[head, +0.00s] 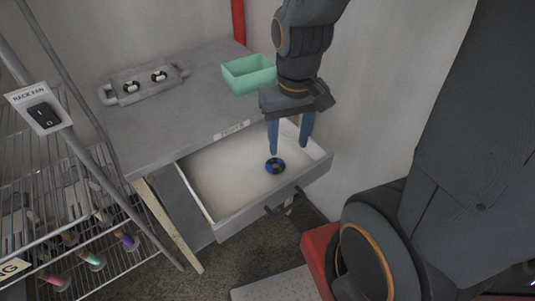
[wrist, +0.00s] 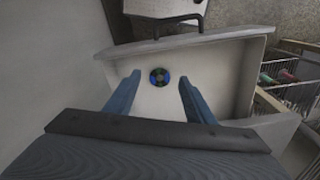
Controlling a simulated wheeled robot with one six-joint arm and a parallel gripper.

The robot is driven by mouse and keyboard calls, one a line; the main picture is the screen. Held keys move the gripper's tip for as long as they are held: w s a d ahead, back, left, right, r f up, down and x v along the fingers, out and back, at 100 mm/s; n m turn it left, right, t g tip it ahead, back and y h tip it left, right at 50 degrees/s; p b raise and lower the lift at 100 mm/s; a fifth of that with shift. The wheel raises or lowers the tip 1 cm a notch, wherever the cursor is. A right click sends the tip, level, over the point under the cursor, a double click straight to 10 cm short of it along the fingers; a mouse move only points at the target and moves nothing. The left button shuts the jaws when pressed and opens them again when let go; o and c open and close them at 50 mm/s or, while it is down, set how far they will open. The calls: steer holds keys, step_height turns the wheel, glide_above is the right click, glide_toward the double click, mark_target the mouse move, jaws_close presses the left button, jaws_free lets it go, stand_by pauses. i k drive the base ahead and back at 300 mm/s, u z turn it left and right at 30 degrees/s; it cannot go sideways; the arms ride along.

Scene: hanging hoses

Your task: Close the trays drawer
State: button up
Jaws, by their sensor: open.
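The trays drawer (head: 226,188) is pulled out from under the grey table. Its inside is pale, and a small blue, green and black disc (head: 275,166) lies on its floor. The drawer's dark handle (head: 284,201) is on the front panel. In the wrist view the drawer (wrist: 215,75) fills the middle, with the disc (wrist: 159,77) between my fingers in the picture. My gripper (head: 290,151) is open and empty, with blue fingers pointing down over the drawer. It also shows in the wrist view (wrist: 158,92). How high the fingertips are above the drawer floor is hard to tell.
The grey table (head: 185,110) carries a grey tray (head: 145,82) with small black and white parts, and a green open box (head: 248,74). A wire rack (head: 85,200) with a RACK FAN switch (head: 42,115) stands at left. A wall is close at right.

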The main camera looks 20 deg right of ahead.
mark_target(228, 178)
steer(key=z, duration=1.55)
steer(key=k, duration=0.7)
steer(key=u, duration=1.5)
